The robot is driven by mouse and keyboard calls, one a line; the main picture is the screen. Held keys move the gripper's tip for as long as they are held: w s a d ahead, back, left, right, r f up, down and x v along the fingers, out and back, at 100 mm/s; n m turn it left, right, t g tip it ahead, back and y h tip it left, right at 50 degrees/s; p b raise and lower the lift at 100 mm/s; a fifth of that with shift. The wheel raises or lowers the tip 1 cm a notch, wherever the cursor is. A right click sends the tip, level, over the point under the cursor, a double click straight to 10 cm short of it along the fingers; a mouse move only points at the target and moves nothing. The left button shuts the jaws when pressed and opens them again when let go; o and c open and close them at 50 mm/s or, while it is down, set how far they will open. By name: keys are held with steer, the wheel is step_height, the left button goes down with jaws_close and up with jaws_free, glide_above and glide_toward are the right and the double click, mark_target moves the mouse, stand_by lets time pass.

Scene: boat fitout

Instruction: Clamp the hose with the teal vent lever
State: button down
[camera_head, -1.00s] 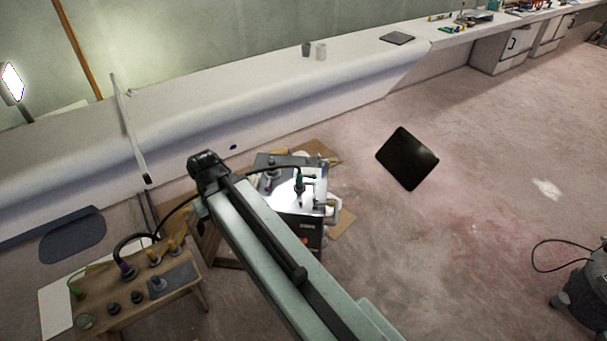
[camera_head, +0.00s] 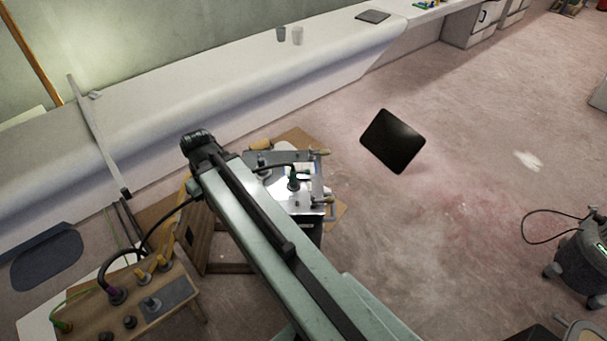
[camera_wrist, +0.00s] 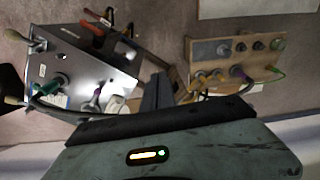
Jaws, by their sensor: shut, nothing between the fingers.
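A metal-topped box (camera_head: 312,198) stands on the floor near the centre of the head view. A dark green-teal handle (camera_head: 296,181) rises from its top; it also shows in the wrist view (camera_wrist: 46,89). I cannot tell for certain that this is the teal vent lever. A black hose (camera_head: 127,257) with a purple collar (camera_head: 116,295) arches up from the wooden bench. In the wrist view, a dark hose (camera_wrist: 208,97) runs behind my gripper. My gripper (camera_wrist: 158,80) is shut and empty, pointing between the box and the bench. My arm hides its fingers in the head view.
The wooden bench (camera_head: 178,312) with several knobs stands at lower left. A black panel (camera_head: 392,141) is right of the box, over open floor. A dark wheeled machine (camera_head: 583,252) stands far right. A long white ledge (camera_head: 230,85) runs along the back.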

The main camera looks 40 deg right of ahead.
steer(key=d+f+n+t+b, duration=0.2)
steer(key=d+f+b, duration=0.2)
steer(key=d, duration=0.6)
steer(key=d+f+n+t+b, duration=0.15)
steer(key=d+f+b, duration=0.25)
steer(key=d, duration=0.7)
steer(key=s+d+n+t+b, duration=0.1)
steer(key=s+d+n, duration=0.1)
steer(key=d, duration=0.6)
steer(key=s+d+f+n+t+h+b, duration=0.1)
steer(key=s+d+n+b, duration=0.1)
steer(key=d, duration=0.6)
steer(key=shift+s+d+t+b, duration=0.3)
steer(key=shift+s+d+t, duration=0.05)
steer(key=shift+s, duration=0.4)
steer(key=shift+f, duration=0.2)
